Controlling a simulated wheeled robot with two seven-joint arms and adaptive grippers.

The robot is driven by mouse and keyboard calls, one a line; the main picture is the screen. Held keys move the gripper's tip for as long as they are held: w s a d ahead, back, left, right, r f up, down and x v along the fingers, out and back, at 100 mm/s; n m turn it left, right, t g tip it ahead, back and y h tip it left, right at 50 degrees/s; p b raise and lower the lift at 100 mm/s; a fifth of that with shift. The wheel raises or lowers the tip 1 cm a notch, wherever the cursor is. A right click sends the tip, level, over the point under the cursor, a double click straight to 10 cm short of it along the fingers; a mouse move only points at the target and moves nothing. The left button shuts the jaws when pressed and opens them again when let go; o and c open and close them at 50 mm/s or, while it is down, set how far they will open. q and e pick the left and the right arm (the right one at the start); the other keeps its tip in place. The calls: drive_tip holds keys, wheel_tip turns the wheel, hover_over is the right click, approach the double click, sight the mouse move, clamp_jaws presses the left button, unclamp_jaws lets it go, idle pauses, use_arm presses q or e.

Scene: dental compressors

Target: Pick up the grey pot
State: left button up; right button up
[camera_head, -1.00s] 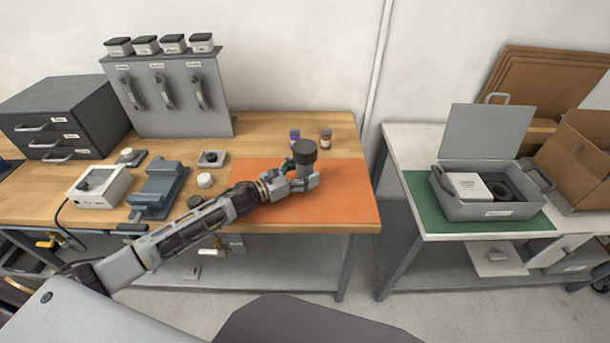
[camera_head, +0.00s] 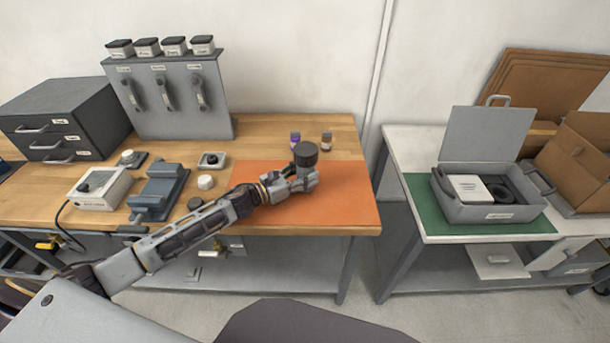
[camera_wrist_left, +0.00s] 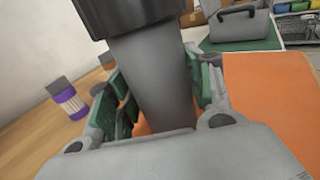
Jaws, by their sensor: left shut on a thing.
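The grey pot (camera_head: 305,165) has a wide black top and stands upright over the orange mat (camera_head: 345,195) on the wooden bench. My left gripper (camera_head: 304,179) is shut on it, with a finger on each side. In the left wrist view the pot's grey body (camera_wrist_left: 160,85) fills the middle between the green-padded fingers, and its black top is cut off by the upper edge. Whether the pot's base touches the mat is hidden by the gripper. My right gripper is not in view.
Two small bottles, one purple-banded (camera_head: 295,140) and one brown (camera_head: 326,141), stand behind the pot. A grey vise (camera_head: 158,190) and a white box (camera_head: 100,188) are at left. An open grey case (camera_head: 490,205) sits on the right table's green mat.

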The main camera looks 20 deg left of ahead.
sight(305, 148)
use_arm(q)
drive_tip(key=shift+r, duration=5.05)
